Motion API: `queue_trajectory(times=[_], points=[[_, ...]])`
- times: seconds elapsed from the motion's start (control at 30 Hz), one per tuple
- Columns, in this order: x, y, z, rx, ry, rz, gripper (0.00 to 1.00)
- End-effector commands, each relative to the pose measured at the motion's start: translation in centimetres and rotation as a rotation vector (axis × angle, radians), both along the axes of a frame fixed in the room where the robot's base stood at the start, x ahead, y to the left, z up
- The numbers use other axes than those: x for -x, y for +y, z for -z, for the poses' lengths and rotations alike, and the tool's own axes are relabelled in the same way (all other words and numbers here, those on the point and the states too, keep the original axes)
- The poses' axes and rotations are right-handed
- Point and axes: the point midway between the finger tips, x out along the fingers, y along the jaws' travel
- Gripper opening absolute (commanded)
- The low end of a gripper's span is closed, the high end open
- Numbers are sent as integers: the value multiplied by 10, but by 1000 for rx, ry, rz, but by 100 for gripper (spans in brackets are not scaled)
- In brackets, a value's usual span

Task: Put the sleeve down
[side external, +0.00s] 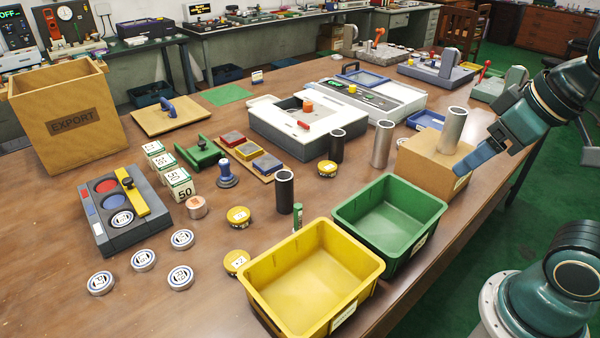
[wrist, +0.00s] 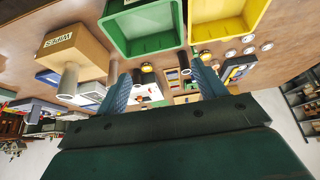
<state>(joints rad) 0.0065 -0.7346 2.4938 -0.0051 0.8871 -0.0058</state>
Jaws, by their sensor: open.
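A silver sleeve (side external: 453,130) stands upright on top of a cardboard box (side external: 428,166) at the right. It also shows at the left of the wrist view (wrist: 68,82), outside the space between my fingers. A second silver sleeve (side external: 382,144) stands upright on the table left of the box. Two dark sleeves, one farther back (side external: 337,146) and one nearer (side external: 284,192), stand upright on the table. My gripper (wrist: 160,75) is open and empty. In the side view a finger shows just right of the sleeve on the box; I cannot tell the exact gap.
A green bin (side external: 388,184) and a yellow bin (side external: 273,257) stand at the table's near edge. A white machine (side external: 304,146) is mid-table.

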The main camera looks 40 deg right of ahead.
Motion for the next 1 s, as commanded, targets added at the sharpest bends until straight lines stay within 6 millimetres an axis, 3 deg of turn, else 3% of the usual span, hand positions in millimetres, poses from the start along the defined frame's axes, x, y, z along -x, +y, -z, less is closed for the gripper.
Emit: queue_trajectory(times=[0.27,0.67,1.0], points=[[-40,-4,-4,10,-24,-23,70],[-137,-25,2,17,-102,-70,70],[-215,-57,27,11,-180,-91,70]])
